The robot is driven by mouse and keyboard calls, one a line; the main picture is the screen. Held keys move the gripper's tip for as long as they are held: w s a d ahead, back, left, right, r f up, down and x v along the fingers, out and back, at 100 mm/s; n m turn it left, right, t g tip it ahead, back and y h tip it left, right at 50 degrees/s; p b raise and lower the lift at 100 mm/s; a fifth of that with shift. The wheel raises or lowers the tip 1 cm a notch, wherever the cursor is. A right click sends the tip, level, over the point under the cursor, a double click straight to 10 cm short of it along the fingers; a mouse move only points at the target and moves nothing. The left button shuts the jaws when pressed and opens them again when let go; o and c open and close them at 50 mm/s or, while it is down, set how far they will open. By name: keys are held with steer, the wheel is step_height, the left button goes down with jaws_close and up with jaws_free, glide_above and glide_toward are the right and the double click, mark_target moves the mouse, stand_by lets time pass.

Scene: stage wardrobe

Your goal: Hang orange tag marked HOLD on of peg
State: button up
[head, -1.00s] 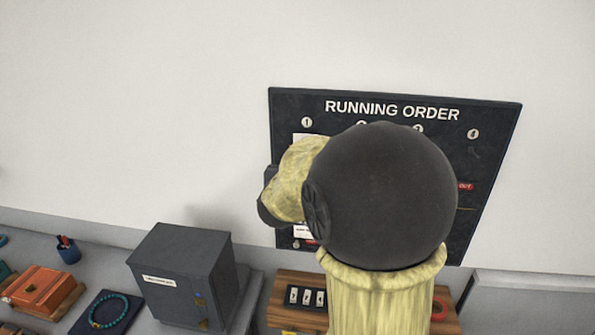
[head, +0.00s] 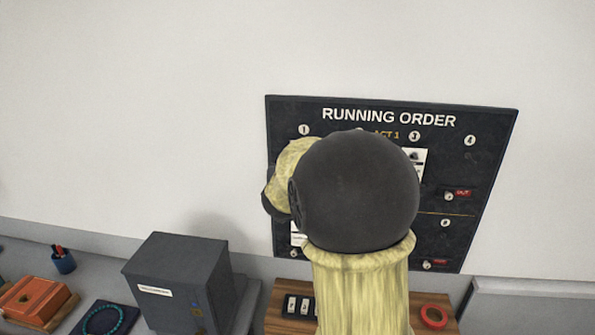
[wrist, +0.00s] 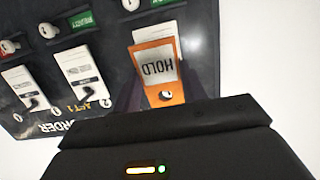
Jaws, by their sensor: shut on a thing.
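The orange tag marked HOLD (wrist: 157,62) appears upside down in the wrist view, with a dark round hole near its lower end. My gripper (wrist: 160,88) is shut on it, with dark fingers on either side. The tag is in front of a white card on the board; I cannot tell whether it touches the board or a peg. The black RUNNING ORDER board (head: 480,160) has numbered spots and pegs, with peg 3's card partly visible in the head view. My arm hides the board's middle, my gripper and the tag there.
White cards (wrist: 80,70) hang on pegs beside the tag in the wrist view. The wall left of the board is bare.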

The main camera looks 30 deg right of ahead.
steer(key=shift+x, duration=1.05)
steer(key=shift+w+d+f, duration=0.15)
steer(key=shift+w+d, duration=0.2)
steer(key=shift+w, duration=0.25)
steer(key=o, duration=1.1)
